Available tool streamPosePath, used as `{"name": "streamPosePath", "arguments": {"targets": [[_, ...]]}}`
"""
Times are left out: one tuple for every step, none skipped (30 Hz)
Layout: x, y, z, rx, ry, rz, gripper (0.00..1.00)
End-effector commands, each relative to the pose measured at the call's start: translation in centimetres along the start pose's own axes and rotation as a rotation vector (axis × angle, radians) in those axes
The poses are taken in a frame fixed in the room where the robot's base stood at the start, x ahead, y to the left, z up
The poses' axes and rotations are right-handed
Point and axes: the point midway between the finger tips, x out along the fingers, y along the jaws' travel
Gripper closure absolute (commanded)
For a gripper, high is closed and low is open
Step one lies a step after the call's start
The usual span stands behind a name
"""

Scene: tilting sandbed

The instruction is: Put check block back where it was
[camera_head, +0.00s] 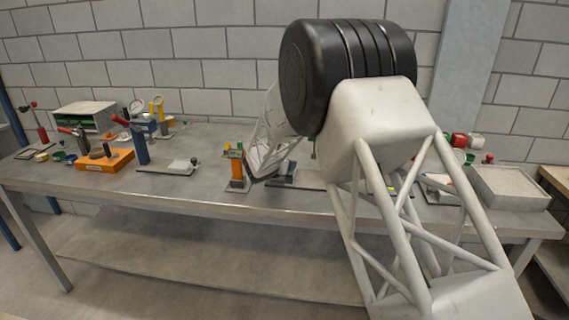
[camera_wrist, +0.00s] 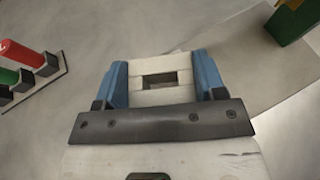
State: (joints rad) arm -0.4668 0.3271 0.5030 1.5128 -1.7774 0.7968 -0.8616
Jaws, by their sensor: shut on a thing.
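In the wrist view my gripper (camera_wrist: 160,74) has two blue fingers, shut on a cream block (camera_wrist: 160,97) with a rectangular opening in it. I take this to be the check block. It sits between the fingers, above a grey surface; I cannot tell how high it is or whether it touches anything. In the head view my arm hides most of the gripper's area, and I cannot make out the block there. Which spot the block came from does not show.
A flat grey plate (camera_wrist: 255,62) lies at the right in the wrist view, with a green post (camera_wrist: 291,22) on it. A rack with red and green handles (camera_wrist: 30,68) is at left. The workbench (camera_head: 215,192) also carries an orange fixture (camera_head: 105,160) and a shallow tray (camera_head: 510,187).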

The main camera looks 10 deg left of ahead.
Motion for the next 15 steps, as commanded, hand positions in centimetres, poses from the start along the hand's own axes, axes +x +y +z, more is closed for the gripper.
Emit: {"name": "streamPosePath", "arguments": {"targets": [[0.04,0.01,-0.04,0.0,-0.001,0.0,0.69],[0.06,0.01,-0.1,0.0,-0.001,0.0,0.69],[0.06,0.01,-0.13,0.0,0.0,0.0,0.32],[0.06,0.0,-0.13,0.0,0.0,0.0,0.27],[0.06,0.01,-0.13,0.0,0.0,0.0,0.22],[0.06,0.01,-0.13,0.0,0.0,0.0,0.16],[0.05,0.03,-0.13,0.0,0.0,0.0,0.12],[0.05,0.04,-0.14,0.0,0.0,0.001,0.11],[0.04,0.06,-0.14,0.0,0.0,0.001,0.11],[0.04,0.07,-0.14,0.0,0.0,0.001,0.11],[0.03,0.08,-0.14,0.0,0.0,0.001,0.11],[0.02,0.1,-0.15,0.0,0.0,0.002,0.11],[0.02,0.12,-0.14,0.0,0.0,0.002,0.11],[0.01,0.13,-0.13,0.0,0.0,0.002,0.11],[-0.01,0.14,-0.12,0.0,0.0,0.002,0.11]]}}
